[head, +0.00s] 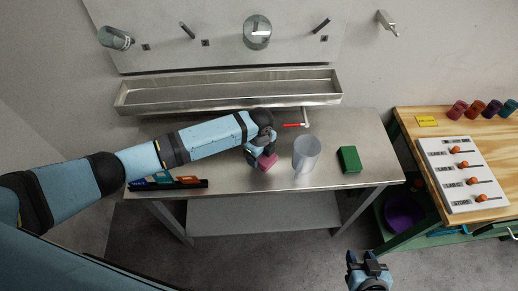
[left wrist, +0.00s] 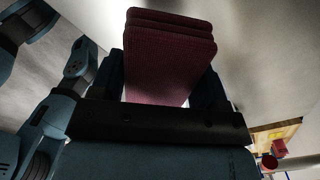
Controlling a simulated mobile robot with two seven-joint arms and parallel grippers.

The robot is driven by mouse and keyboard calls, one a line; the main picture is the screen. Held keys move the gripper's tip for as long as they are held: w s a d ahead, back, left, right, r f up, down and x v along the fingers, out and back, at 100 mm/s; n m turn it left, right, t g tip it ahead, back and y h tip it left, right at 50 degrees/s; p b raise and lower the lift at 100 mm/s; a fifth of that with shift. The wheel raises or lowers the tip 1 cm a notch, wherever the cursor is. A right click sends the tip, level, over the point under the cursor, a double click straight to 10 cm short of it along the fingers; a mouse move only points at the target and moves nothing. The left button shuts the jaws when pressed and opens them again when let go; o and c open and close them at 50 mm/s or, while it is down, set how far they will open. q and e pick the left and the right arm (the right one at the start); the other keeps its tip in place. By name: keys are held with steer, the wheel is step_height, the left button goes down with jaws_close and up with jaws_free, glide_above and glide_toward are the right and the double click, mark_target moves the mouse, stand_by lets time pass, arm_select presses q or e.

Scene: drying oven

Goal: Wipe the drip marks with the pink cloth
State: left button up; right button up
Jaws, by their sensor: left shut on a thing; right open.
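The pink cloth (head: 268,161) is a small folded block at the middle of the steel table (head: 225,150) in the head view. My left gripper (head: 262,155) is shut on it from above. In the left wrist view the folded cloth (left wrist: 170,50) fills the space between the fingers of my left gripper (left wrist: 165,90). I cannot tell whether the cloth touches the table top. My right gripper (head: 368,268) is open and empty, low in front of the table, over the floor. I cannot make out any drip marks.
A clear pitcher (head: 306,155) and a green block (head: 349,159) stand right of the cloth. A black tray with coloured items (head: 168,183) lies at the left. A red-handled tap (head: 292,125) is behind. A wooden bench (head: 485,135) holds a white panel (head: 462,174) and cups.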

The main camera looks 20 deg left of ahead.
arm_select(q)
steer(key=shift+s+a+r, duration=0.1)
steer(key=shift+s+r, duration=0.05)
steer(key=shift+r, duration=0.8)
steer(key=shift+f, duration=0.1)
